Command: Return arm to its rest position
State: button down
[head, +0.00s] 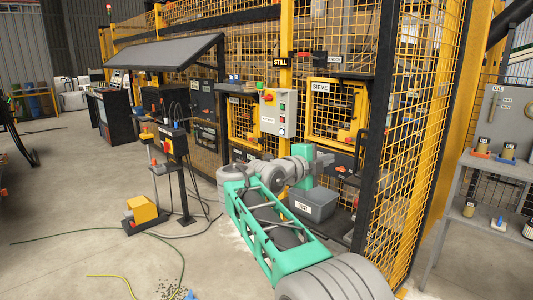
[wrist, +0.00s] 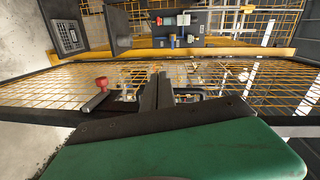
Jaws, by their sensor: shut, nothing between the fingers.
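My arm, with a green lattice link and grey joints, reaches from the lower right of the head view and folds back near the yellow mesh fence (head: 420,150). My gripper (head: 328,159) is at its end, in front of the fence below the SIEVE sign. In the wrist view the two dark fingers of my gripper (wrist: 158,92) stand close together with nothing between them. The green housing fills the bottom of that view. A red knob (wrist: 101,82) on a dark lever shows left of the fingers; whether they touch cannot be told.
A grey control box (head: 278,112) with buttons hangs on the fence behind my arm. A grey bin (head: 314,203) stands below my gripper. A post with a red button (head: 175,145) and a yellow foot pedal (head: 143,210) stand left.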

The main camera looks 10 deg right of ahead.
jog(key=s+a+f+n+g+y+p, duration=0.2)
jog(key=s+a+f+n+y+p, duration=0.2)
jog(key=s+n, duration=0.5)
jog(key=s+a+f+n+g+y+p, duration=0.2)
jog(key=s+f+n+y+p, duration=0.3)
jog(key=s, duration=0.8)
jog(key=s+a+f+n+g+y+p, duration=0.3)
jog(key=s+a+f+n+y+p, duration=0.1)
jog(key=s+n, duration=0.8)
jog(key=shift+a+f+n+p, duration=0.3)
jog(key=shift+a+p, duration=0.15)
jog(key=shift+a, duration=0.35)
